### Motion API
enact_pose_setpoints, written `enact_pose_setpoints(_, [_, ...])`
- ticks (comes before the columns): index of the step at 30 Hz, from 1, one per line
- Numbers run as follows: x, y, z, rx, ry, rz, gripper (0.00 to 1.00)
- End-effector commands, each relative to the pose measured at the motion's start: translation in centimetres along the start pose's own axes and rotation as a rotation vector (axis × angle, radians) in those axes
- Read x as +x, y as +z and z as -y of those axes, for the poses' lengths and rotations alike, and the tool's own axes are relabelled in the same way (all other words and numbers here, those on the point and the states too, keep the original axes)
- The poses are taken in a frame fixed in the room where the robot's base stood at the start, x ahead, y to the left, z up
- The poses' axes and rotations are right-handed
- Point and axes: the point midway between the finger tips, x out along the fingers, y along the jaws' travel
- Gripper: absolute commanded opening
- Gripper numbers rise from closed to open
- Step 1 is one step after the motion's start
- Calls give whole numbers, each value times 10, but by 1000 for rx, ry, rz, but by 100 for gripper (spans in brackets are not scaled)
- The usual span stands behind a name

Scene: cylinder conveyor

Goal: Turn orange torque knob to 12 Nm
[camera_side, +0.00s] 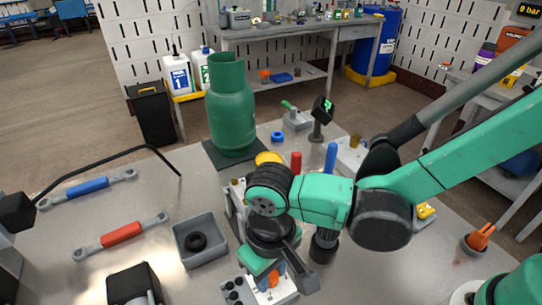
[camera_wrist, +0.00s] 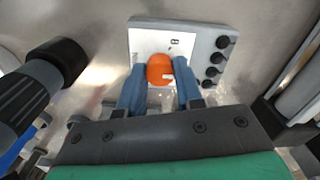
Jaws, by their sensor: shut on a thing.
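The orange torque knob (camera_wrist: 160,67) sits on a white-faced grey control box (camera_wrist: 148,40) in the wrist view. A short white mark shows on the knob's lower right. A small dark marking (camera_wrist: 174,41) is on the panel above the knob, too small to read. My gripper (camera_wrist: 160,78) has its two blue fingers on either side of the knob, shut on it. In the side view the control box (camera_side: 284,297) is at the bottom, under my gripper (camera_side: 270,276), and the knob (camera_side: 273,279) is mostly hidden.
Several black knobs (camera_wrist: 217,57) line the box's right side. A grey tray (camera_side: 201,254) with a black ring, a red-handled wrench (camera_side: 122,234) and a blue-handled wrench (camera_side: 88,187) lie to the left. A green gas cylinder (camera_side: 230,110) stands behind my gripper.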

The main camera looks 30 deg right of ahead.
Motion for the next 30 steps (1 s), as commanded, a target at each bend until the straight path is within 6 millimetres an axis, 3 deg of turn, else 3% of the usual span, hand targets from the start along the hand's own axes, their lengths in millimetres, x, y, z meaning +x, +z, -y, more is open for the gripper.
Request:
enact_pose_setpoints(2, [0,0,0,0,0,-1,0])
enact_pose_setpoints(3, [0,0,0,-1,0,-1,33])
enact_pose_setpoints(6, [0,0,0,-1,0,-1,62])
enact_pose_setpoints(17, [-3,0,0,-1,0,0,62])
enact_pose_setpoints(30, [-51,0,0,-1,0,0,62])
